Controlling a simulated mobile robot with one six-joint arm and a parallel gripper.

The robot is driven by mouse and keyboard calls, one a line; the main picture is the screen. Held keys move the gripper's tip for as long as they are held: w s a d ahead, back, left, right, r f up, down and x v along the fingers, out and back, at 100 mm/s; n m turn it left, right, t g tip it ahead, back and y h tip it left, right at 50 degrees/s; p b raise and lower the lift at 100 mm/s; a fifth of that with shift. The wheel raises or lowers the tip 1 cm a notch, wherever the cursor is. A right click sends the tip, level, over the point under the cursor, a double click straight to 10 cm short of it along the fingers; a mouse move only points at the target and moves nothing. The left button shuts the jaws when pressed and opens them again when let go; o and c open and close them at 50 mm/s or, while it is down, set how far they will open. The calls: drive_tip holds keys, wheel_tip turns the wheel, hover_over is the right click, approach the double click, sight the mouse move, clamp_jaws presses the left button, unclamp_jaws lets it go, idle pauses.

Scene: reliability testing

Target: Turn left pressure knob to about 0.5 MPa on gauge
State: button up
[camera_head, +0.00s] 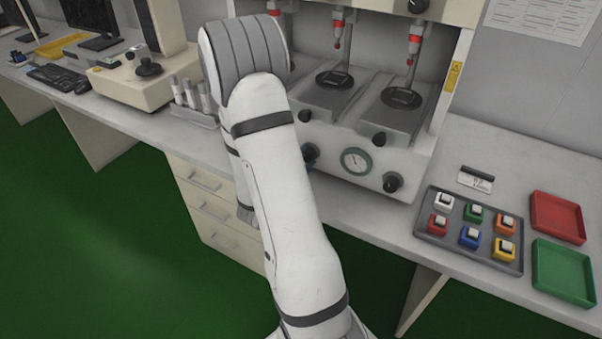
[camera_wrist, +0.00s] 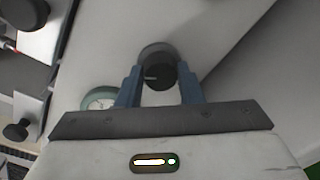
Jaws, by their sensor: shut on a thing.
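In the wrist view my gripper (camera_wrist: 160,80) has its two blue fingers on either side of a black round pressure knob (camera_wrist: 158,73) with a pale mark on its face, and is shut on it. This is the left knob: the right knob (camera_head: 393,182) stands free in the head view. The green-rimmed pressure gauge (camera_head: 356,161) sits between them on the white machine front. It also shows in the wrist view (camera_wrist: 99,98), partly hidden by a finger. Its needle reading is too small to tell. In the head view my arm hides most of the gripper.
A grey tray (camera_head: 425,237) of coloured buttons, a red tray (camera_head: 558,217) and a green tray (camera_head: 563,271) lie on the bench to the right. A rack of tubes (camera_head: 190,97) and a beige device (camera_head: 130,80) stand to the left. Another dark knob (camera_head: 378,139) sits above the gauge.

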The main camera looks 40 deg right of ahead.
drive_tip(key=m+b, duration=0.3)
drive_tip(key=b, duration=0.3)
drive_tip(key=f+m+b, duration=0.1)
drive_tip(key=m+b, duration=0.2)
drive_tip(key=b, duration=0.2)
drive_tip(key=shift+s+d+b, duration=0.15)
drive_tip(key=shift+s+b, duration=0.05)
drive_tip(key=shift+b, duration=0.2)
drive_tip(key=m+b, duration=0.4)
drive_tip(key=b, duration=0.5)
drive_tip(key=shift+f+t+b, duration=0.1)
drive_tip(key=shift+t+b, duration=0.2)
drive_tip(key=shift+b, duration=0.05)
drive_tip(key=m+b, duration=0.3)
drive_tip(key=b, duration=0.3)
drive_tip(key=shift+r+m+b, duration=0.25)
drive_tip(key=shift+m+b, duration=0.5)
drive_tip(key=shift+m, duration=0.1)
drive_tip(key=shift+r+m+b, duration=0.25)
drive_tip(key=shift+m+b, duration=0.5)
drive_tip(key=shift+m, duration=0.1)
drive_tip(key=o, duration=1)
drive_tip(key=shift+t, duration=0.3)
